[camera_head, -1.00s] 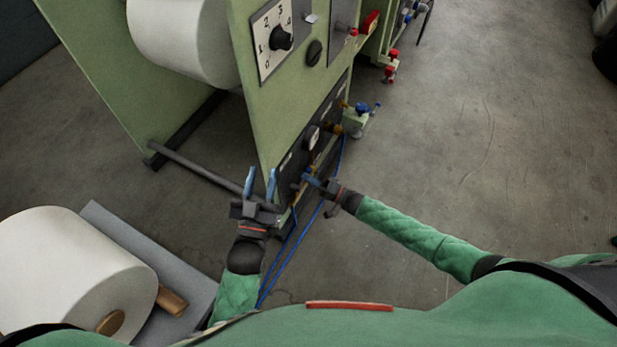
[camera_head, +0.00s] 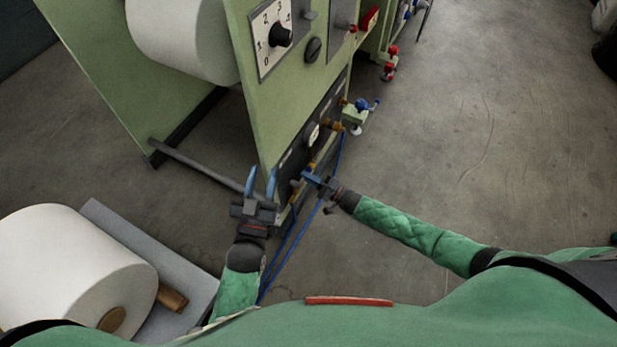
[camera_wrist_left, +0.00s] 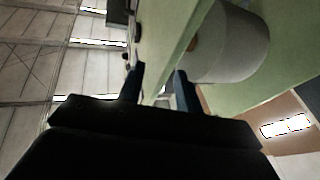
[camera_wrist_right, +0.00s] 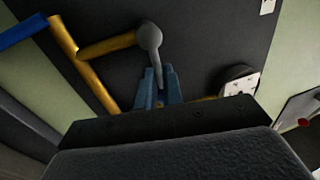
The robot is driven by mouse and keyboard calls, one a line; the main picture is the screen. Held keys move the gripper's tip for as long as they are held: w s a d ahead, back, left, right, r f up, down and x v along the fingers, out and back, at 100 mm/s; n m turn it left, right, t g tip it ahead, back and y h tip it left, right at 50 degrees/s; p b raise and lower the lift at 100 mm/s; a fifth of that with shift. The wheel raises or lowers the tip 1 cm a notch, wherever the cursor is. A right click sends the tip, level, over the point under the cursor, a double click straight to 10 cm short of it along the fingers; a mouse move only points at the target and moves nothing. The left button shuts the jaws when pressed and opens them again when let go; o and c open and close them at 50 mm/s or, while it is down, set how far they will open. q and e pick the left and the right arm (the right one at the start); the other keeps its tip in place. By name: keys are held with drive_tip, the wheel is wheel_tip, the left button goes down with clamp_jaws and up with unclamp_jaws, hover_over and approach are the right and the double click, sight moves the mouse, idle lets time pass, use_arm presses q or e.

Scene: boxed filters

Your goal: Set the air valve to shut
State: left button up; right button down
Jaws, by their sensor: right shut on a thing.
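The air valve shows in the right wrist view as a grey lever (camera_wrist_right: 151,40) with a round hub, on brass pipe (camera_wrist_right: 105,45) in front of a dark panel. My right gripper (camera_wrist_right: 158,88) is shut on the lever, which passes down between its blue fingers. In the head view my right gripper (camera_head: 312,180) is at the low dark panel (camera_head: 290,165) of the green machine, and the valve is mostly hidden there. My left gripper (camera_head: 261,182) is open and empty, left of the panel; its spread fingers also show in the left wrist view (camera_wrist_left: 160,85).
A round gauge (camera_wrist_right: 236,80) sits right of the valve. Blue hoses (camera_head: 290,255) run down to the floor. A large white roll (camera_head: 75,270) lies on a grey platform at lower left. A grey bar (camera_head: 200,168) crosses near my left gripper.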

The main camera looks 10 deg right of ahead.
drive_tip(key=c, duration=1.5)
unclamp_jaws()
drive_tip(key=shift+c, duration=0.2)
